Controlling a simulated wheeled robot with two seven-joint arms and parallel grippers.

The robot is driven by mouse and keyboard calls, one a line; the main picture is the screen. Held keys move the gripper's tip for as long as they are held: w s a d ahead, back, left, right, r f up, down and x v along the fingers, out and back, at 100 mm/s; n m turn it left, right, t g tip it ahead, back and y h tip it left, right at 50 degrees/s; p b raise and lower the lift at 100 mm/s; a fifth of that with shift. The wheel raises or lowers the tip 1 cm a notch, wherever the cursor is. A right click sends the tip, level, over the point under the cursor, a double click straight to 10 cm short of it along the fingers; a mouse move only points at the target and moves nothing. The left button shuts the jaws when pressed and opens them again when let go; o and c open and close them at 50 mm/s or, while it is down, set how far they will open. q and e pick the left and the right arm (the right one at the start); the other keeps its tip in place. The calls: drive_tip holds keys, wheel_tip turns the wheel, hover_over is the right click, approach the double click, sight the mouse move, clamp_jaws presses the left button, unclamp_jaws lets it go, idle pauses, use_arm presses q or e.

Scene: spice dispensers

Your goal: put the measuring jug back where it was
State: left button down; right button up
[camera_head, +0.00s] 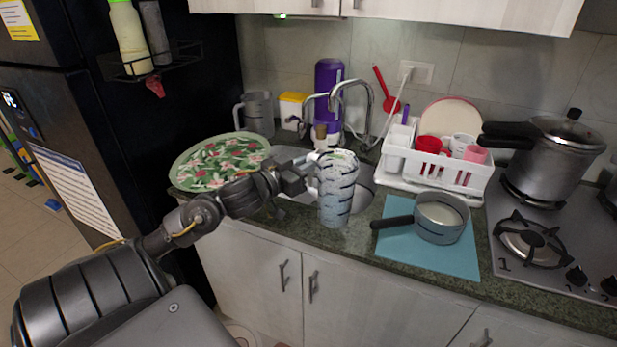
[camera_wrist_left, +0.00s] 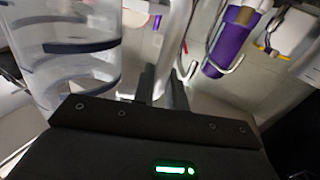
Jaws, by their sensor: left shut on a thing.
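The measuring jug (camera_head: 338,195) is a tall clear cylinder with dark bands, upright near the counter's front edge, in front of the sink. My left gripper (camera_head: 309,172) reaches it from the left and is shut on its pale handle. In the left wrist view the jug (camera_wrist_left: 65,60) fills the upper left, and the fingers (camera_wrist_left: 160,85) close around the white handle (camera_wrist_left: 178,40). I cannot tell whether the jug's base touches the counter. My right gripper is in neither view.
A floral plate (camera_head: 218,162) lies left of the sink. A saucepan (camera_head: 440,218) stands on a blue mat (camera_head: 400,255) to the right. A white dish rack (camera_head: 455,175) with cups is behind it. A faucet (camera_head: 345,85) and purple bottle (camera_head: 328,75) stand at the back.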

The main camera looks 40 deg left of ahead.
use_arm(q)
drive_tip(key=shift+w+a+f, duration=0.1)
drive_tip(key=shift+f, duration=0.85)
drive_tip(key=shift+w+a+f, duration=0.1)
drive_tip(key=shift+f, duration=0.8)
drive_tip(key=c, duration=1.4)
unclamp_jaws()
drive_tip(key=shift+f, duration=0.15)
drive_tip(key=shift+c, duration=0.2)
drive_tip(key=s+b, duration=0.1)
drive_tip(key=s, duration=1.1)
drive_tip(key=shift+a, duration=0.4)
